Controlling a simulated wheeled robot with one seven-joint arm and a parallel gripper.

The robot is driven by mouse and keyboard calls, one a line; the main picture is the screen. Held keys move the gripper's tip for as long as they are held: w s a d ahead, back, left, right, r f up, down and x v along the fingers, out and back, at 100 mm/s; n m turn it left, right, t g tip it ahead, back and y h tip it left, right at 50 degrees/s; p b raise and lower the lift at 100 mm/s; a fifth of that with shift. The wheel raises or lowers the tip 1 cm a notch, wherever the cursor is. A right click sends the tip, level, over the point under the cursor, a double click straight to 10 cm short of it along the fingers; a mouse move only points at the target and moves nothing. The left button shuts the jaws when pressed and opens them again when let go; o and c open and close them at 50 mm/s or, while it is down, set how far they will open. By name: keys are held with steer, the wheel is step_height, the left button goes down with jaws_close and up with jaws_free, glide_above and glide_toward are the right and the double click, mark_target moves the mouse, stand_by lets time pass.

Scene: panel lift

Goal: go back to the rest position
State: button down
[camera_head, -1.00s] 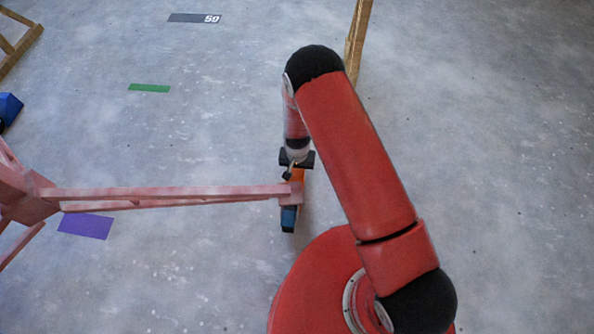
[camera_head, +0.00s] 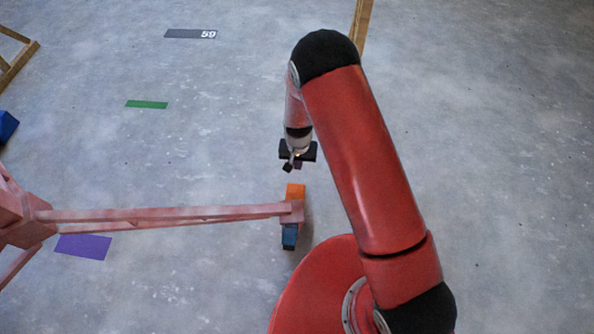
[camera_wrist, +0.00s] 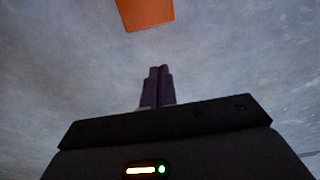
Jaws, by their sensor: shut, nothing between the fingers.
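My gripper (camera_head: 292,164) hangs at the end of my red arm, a little above the orange block in the head picture and apart from it. The gripper is shut and empty. In the wrist view its two dark fingers (camera_wrist: 157,86) stand close together, with nothing between them. In the wrist view the orange block (camera_wrist: 146,12) shows at the top edge, clear of the fingertips.
The pink frame (camera_head: 18,215) stands at the left with its bar reaching to the middle. Wooden pieces show at the top left (camera_head: 15,66) and top centre (camera_head: 362,20). Purple (camera_head: 83,246), green (camera_head: 146,104) and grey (camera_head: 190,34) markings lie on the floor. The floor at the right is clear.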

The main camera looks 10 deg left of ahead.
steer(key=shift+r, duration=0.9)
steer(key=d+r+t+y+p, duration=0.15)
steer(key=d+r, duration=0.35)
steer(key=r, duration=1.1)
steer(key=d+r+t+p, duration=0.1)
steer(key=d+r+p, duration=0.35)
steer(key=r, duration=1.15)
steer(key=s+d+r+t+p, duration=0.1)
steer(key=s+d+r+p, duration=0.1)
steer(key=s+d+r, duration=0.5)
steer(key=s+d+r+t+h+p, duration=0.1)
steer(key=s+d+r+t+p, duration=0.1)
steer(key=s+d+r, duration=0.5)
steer(key=shift+s+d+r+m, duration=0.25)
steer(key=shift+s+r+m, duration=0.05)
steer(key=shift+s+r, duration=2.95)
steer(key=shift+h, duration=0.25)
